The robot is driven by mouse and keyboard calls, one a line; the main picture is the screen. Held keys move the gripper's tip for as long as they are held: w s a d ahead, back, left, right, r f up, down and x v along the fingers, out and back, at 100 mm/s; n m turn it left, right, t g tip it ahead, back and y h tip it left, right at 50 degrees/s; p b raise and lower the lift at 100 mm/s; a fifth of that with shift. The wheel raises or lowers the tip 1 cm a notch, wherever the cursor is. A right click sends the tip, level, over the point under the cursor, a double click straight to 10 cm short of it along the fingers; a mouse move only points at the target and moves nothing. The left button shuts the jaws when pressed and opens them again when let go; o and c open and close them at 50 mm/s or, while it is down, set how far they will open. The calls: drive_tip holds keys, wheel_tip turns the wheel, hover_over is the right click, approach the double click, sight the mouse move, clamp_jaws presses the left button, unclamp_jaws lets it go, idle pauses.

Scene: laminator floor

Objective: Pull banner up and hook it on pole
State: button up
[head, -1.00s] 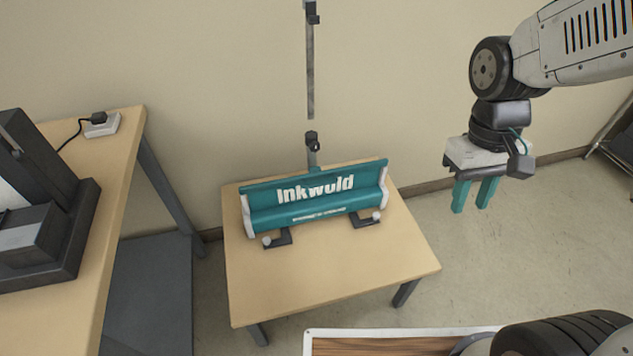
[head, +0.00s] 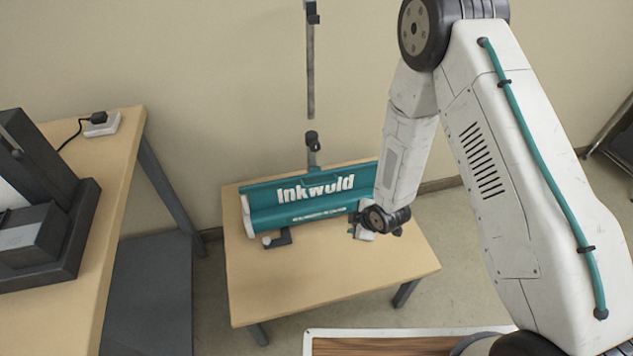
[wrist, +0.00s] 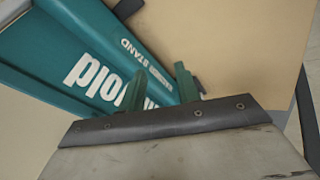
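The teal banner (head: 290,195) with white "Inkwold" lettering sits low in its stand on the small wooden table. Its lettering also shows in the wrist view (wrist: 95,75). The grey pole (head: 310,75) rises behind it, with dark clamp-like pieces at its top and lower down; a gap shows between its upper and lower parts. My gripper (head: 362,230) is at the banner's right end, partly hidden by my arm. In the wrist view my gripper (wrist: 160,70) has its two teal fingers apart over the banner's end, with nothing clearly between them.
The small table (head: 300,300) has bare room in front of the stand. A taller bench (head: 118,160) at left holds a dark machine (head: 40,235) and a white plug box (head: 102,124). A white-edged wooden panel (head: 370,346) lies at the bottom.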

drive_tip(key=w+a+f+n+t+y, duration=0.1)
drive_tip(key=w+a+n+t+y, duration=0.1)
drive_tip(key=a+n+t+y, duration=0.15)
drive_tip(key=n+t+y, duration=0.3)
drive_tip(key=n, duration=0.1)
approach(321, 185)
drive_tip(key=x, duration=1.2)
drive_tip(key=shift+w, duration=0.25)
drive_tip(key=shift+f, duration=0.1)
clamp_jaws()
drive_tip(key=shift+a, duration=0.15)
